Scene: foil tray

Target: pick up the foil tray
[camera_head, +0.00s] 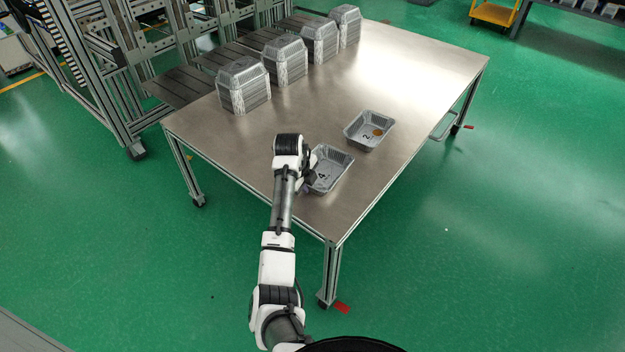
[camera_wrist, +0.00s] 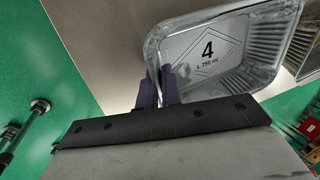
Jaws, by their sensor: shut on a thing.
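A foil tray (camera_head: 328,166) marked 4 is at the near right part of the table, at my gripper. It also shows in the wrist view (camera_wrist: 258,55), with its open top facing the camera and "4" and "L 750 ml" on its floor. My gripper (camera_head: 310,182) is at the tray's near left side. In the wrist view the dark fingers (camera_wrist: 158,90) are shut on the tray's wall at the rim. The head view does not show clearly whether the tray touches the table.
Several tall stacks of foil trays (camera_head: 243,84) stand along the far left side of the metal table (camera_head: 420,70). The table's far right part is clear. A slatted metal frame (camera_head: 110,65) adjoins the far left edge.

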